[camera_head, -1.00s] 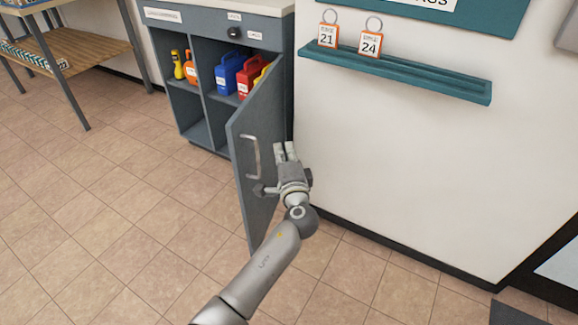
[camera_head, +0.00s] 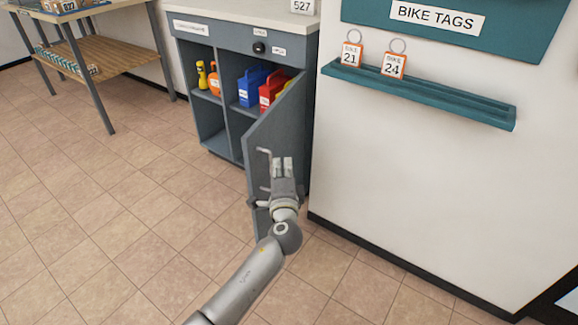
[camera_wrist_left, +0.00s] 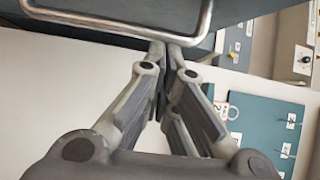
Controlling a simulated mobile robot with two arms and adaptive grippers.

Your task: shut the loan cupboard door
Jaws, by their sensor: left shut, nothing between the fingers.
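The loan cupboard (camera_head: 226,32) is grey-blue. Its door (camera_head: 289,125) stands open, swung outward from the right side of the cupboard. A metal bar handle (camera_head: 263,154) is on the door's face and is partly hidden by my left gripper (camera_head: 283,161). This gripper is shut and empty, with its fingertips close to the door beside the handle. In the left wrist view, the handle (camera_wrist_left: 115,29) crosses the top and the fingertips (camera_wrist_left: 168,48) lie just below it, near the door. I cannot tell whether they touch it. My right gripper is out of view.
Blue (camera_head: 250,88) and red (camera_head: 270,90) containers stand inside the cupboard. A teal shelf (camera_head: 430,98) with bike tags is on the white wall (camera_head: 400,190) to the right. A wooden-shelved table (camera_head: 105,59) stands at the left. The tiled floor (camera_head: 130,210) before the cupboard is clear.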

